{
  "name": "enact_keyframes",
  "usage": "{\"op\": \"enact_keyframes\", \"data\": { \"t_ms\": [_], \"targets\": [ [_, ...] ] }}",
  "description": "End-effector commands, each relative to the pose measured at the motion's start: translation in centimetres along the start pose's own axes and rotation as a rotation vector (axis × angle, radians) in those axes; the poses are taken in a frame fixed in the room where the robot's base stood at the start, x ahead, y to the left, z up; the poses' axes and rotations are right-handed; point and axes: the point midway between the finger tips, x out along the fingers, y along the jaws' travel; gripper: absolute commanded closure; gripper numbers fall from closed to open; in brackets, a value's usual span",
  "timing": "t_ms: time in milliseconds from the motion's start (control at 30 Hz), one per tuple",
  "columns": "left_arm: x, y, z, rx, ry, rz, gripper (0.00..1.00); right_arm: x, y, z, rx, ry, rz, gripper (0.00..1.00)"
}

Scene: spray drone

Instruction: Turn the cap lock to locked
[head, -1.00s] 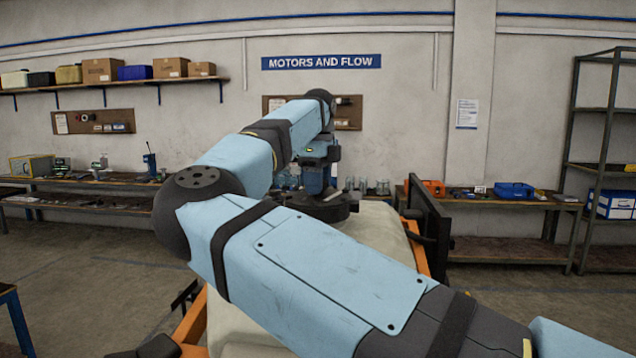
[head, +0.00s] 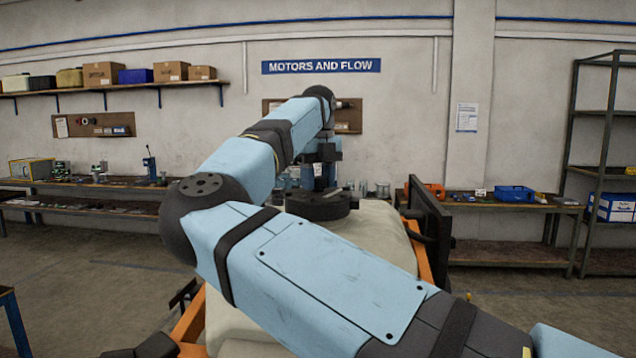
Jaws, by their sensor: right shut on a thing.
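A dark round cap (head: 318,206) sits on top of the pale tank (head: 380,225) in the middle of the head view. My right arm reaches across the picture and bends down over the cap. My right gripper (head: 318,184) is above the cap and shut on its upper part. The fingertips and the gripped part are small and partly hidden, so the lock's position cannot be read. My left gripper is not in view.
The tank is held in an orange frame (head: 413,248), with a dark upright panel (head: 430,222) close on its right. Glass jars (head: 370,188) stand behind it. Workbenches and shelves line the back wall.

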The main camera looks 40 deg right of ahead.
Motion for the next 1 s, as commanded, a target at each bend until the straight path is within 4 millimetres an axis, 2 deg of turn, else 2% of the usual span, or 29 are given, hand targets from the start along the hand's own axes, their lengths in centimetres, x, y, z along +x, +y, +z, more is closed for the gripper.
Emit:
{"op": "enact_keyframes", "data": {
  "t_ms": [600,1000],
  "targets": [
    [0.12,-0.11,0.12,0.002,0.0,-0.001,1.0,-0.08,-0.01,0.01,0.568,-0.001,-0.001,0.83],
    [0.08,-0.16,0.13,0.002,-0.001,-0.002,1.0,-0.05,-0.02,0.0,0.802,-0.001,-0.001,0.83]
  ]
}}
